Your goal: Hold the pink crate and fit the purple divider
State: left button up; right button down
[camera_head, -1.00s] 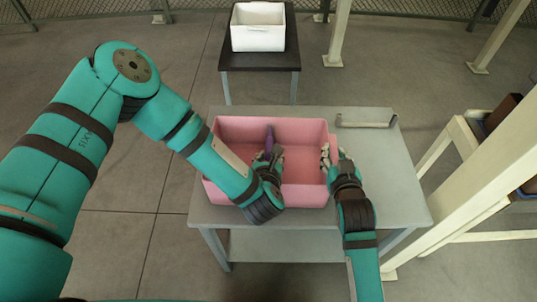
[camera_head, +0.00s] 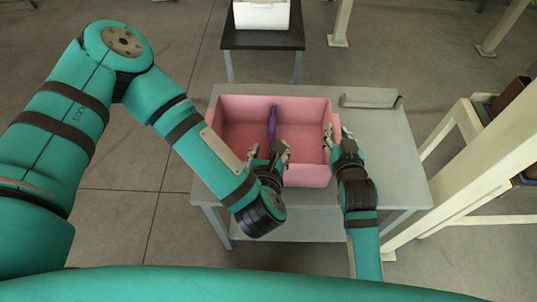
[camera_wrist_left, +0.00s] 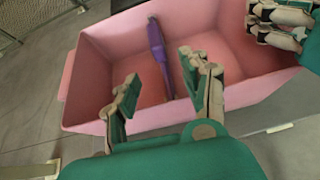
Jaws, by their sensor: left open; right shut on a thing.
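The pink crate (camera_head: 232,108) stands on the grey table. The purple divider (camera_head: 271,122) is upright inside it near the middle, running front to back; it also shows in the left wrist view (camera_wrist_left: 158,50). My left gripper (camera_head: 268,152) is open at the crate's front side, with its fingers apart and nothing between them. In the left wrist view my left gripper (camera_wrist_left: 160,88) has its fingers apart on either side of the divider's near end. My right gripper (camera_head: 338,140) is shut on the crate's right wall. The divider's lower near end is partly hidden in the head view.
The grey table (camera_head: 385,150) has free room to the right of the crate. A metal bracket-like piece (camera_head: 370,101) lies at its back right. A white bin (camera_head: 262,14) stands on a dark table behind. A pale post rises at the right.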

pick_arm(q)
jog(key=shift+v, duration=1.6)
pick_arm(e)
jog(key=c, duration=1)
grip_release()
jog(key=shift+s, duration=0.1)
jog(key=v, duration=1.2)
